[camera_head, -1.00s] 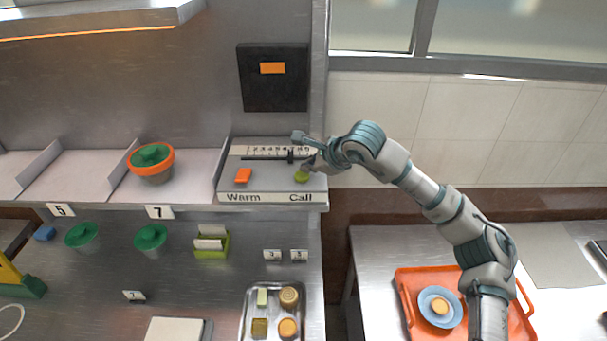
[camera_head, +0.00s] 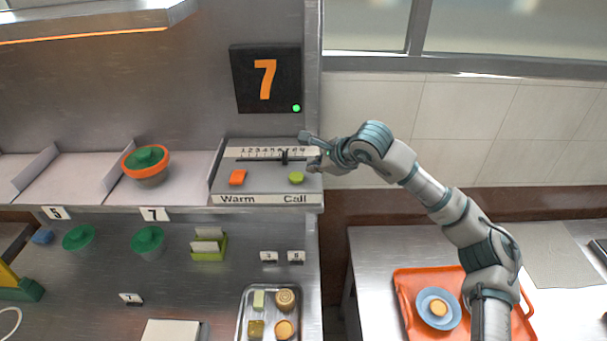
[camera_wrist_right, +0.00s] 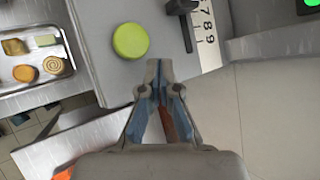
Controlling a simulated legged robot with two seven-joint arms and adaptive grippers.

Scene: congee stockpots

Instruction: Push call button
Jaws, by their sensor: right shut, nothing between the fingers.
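The call button (camera_head: 296,178) is a round yellow-green knob on the grey control panel (camera_head: 262,180), above the word "Call". It also shows in the right wrist view (camera_wrist_right: 130,40), just ahead of the fingertips. My right gripper (camera_head: 309,152) is shut and empty, at the panel's right edge. In the right wrist view its closed fingertips (camera_wrist_right: 159,64) sit beside the button with a small gap between them. The display (camera_head: 266,79) above the panel shows an orange 7 and a lit green light (camera_head: 296,108). My left gripper is not in view.
An orange switch (camera_head: 237,177) marked "Warm" and a number slider (camera_head: 284,157) share the panel. An orange-rimmed pot with green lid (camera_head: 146,163) stands on the shelf to the left. A food tray (camera_head: 265,314) and an orange tray (camera_head: 404,291) lie lower down.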

